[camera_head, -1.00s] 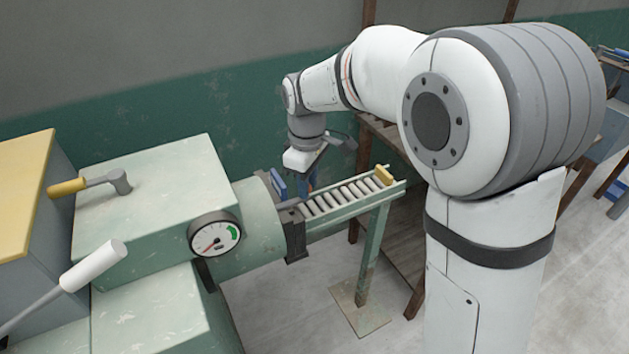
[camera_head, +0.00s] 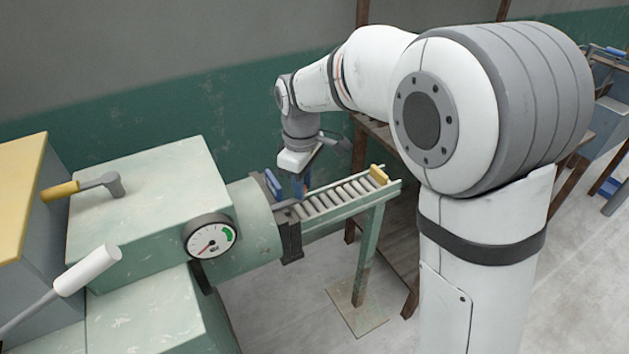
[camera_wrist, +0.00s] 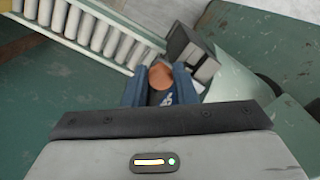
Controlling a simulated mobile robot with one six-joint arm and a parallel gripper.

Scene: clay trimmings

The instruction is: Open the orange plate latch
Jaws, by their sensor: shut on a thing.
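In the wrist view, a round orange piece (camera_wrist: 160,75), which looks like part of the orange plate latch, sits between the blue fingertips of my gripper (camera_wrist: 160,90). The jaws are shut on it. In the head view, my gripper (camera_head: 289,186) points down beside the dark end collar of the green barrel, at the near end of the roller track. The latch cannot be made out there, and the fingers and collar hide most of that area. How far the latch is turned cannot be told.
The green barrel (camera_head: 248,232) carries a pressure gauge (camera_head: 211,239). The roller track (camera_head: 338,198) runs right from the collar (camera_head: 291,240) on a green leg (camera_head: 368,255). A white-handled lever (camera_head: 87,270) and a yellow-handled crank (camera_head: 82,188) stand at the left.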

